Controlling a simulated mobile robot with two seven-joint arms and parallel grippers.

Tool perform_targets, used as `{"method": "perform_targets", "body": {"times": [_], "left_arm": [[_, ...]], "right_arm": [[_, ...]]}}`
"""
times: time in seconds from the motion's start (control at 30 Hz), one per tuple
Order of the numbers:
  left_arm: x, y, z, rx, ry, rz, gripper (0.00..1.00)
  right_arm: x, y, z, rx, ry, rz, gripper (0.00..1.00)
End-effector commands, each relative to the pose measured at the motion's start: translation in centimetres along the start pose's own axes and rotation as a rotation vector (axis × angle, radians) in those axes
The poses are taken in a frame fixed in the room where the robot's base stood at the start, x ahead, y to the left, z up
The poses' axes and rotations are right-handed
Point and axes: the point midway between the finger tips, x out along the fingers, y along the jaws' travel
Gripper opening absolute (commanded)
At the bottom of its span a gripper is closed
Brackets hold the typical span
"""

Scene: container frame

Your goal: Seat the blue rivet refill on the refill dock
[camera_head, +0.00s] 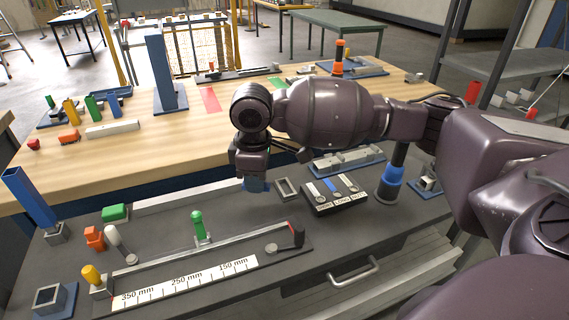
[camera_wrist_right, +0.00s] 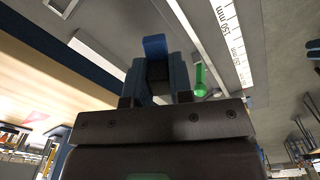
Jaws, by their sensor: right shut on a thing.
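My right gripper (camera_head: 252,170) hangs pointing down over the dark front work surface, shut on a blue block (camera_head: 254,185), most of which the gripper hides. In the right wrist view the blue block (camera_wrist_right: 154,46) sticks out beyond the fingers of my right gripper (camera_wrist_right: 157,75). It appears to be the blue refill. A small hollow grey frame (camera_head: 286,189) lies just right of the gripper, apart from the block. A hollow grey socket (camera_head: 48,297) on a blue plate stands at the front left. Which one is the refill dock I cannot tell. My left gripper is not in view.
A black box with labelled switches (camera_head: 334,196) and a dark post with a blue collar (camera_head: 388,180) stand to the right. A green-handled slide (camera_head: 199,228) and a ruler strip (camera_head: 187,283) lie in front. A blue column (camera_head: 160,70) rises from the wooden table behind.

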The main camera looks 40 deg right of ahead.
Motion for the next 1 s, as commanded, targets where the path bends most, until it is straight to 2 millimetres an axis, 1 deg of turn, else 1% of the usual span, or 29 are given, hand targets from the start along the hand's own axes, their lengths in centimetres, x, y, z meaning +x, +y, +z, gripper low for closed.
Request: {"method": "perform_targets", "body": {"times": [0.03,0.2,0.6,1.0], "left_arm": [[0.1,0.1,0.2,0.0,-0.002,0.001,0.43],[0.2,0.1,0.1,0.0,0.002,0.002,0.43],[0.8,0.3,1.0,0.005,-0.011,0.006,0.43],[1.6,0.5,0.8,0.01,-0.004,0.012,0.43]], "right_arm": [[0.4,0.5,0.1,-0.06,-0.001,-0.002,0.0],[1.0,2.3,0.3,-0.297,0.0,0.0,0.0],[2.6,6.4,1.3,-0.855,-0.001,0.001,0.0],[4.5,10.4,2.9,-1.41,-0.005,-0.009,0.0]]}}
